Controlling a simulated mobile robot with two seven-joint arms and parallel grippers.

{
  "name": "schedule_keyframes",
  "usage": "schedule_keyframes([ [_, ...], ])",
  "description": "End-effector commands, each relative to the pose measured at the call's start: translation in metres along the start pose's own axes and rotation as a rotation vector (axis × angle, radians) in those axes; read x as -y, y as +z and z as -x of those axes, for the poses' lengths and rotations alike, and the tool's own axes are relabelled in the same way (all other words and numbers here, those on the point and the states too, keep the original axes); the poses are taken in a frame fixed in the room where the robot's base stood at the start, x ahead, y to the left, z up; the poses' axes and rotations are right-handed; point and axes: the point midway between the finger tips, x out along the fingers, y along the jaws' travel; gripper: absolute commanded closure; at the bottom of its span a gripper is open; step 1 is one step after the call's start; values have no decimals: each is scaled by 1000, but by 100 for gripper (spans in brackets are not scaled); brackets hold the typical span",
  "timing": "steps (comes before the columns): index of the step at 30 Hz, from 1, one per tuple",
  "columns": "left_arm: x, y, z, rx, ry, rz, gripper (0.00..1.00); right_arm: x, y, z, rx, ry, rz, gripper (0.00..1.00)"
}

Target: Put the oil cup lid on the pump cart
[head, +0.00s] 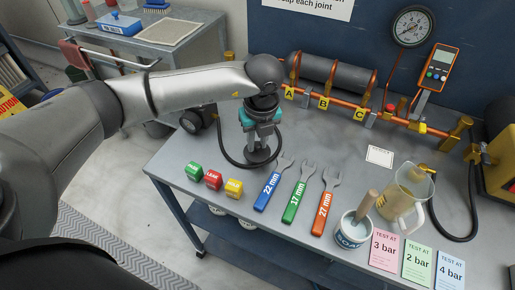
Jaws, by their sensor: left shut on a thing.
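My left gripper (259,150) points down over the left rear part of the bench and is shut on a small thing. The held thing is mostly hidden by the dark fingers, so I cannot tell whether it is the oil cup lid. I cannot make out an oil cup for certain. A grey cart (213,47) stands at the upper left, apart from the bench; I cannot tell if it is the pump cart. My right gripper is out of view.
On the bench (170,155) lie several coloured blocks (213,180), spanners (296,193), a soap pot (354,229), a jug (402,194) and test cards (417,262). A copper pipe rig (345,108) runs along the back. A black hose (226,152) loops by my gripper.

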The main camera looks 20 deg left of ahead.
Motion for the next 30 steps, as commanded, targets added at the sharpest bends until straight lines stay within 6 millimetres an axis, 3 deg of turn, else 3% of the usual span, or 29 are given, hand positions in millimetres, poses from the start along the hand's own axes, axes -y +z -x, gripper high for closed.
schedule_keyframes([
  [4, 0, -4, -22, -1, 0, -1, 100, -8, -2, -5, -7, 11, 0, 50],
  [17, 0, -8, -30, -7, 3, -4, 100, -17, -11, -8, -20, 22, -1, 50],
  [18, -1, -8, -31, -8, 4, -5, 73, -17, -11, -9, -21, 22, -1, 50],
  [26, 0, -6, -28, -3, 1, -2, 45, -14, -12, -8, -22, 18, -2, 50],
  [30, 0, -5, -27, -2, 0, -2, 45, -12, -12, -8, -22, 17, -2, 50],
])
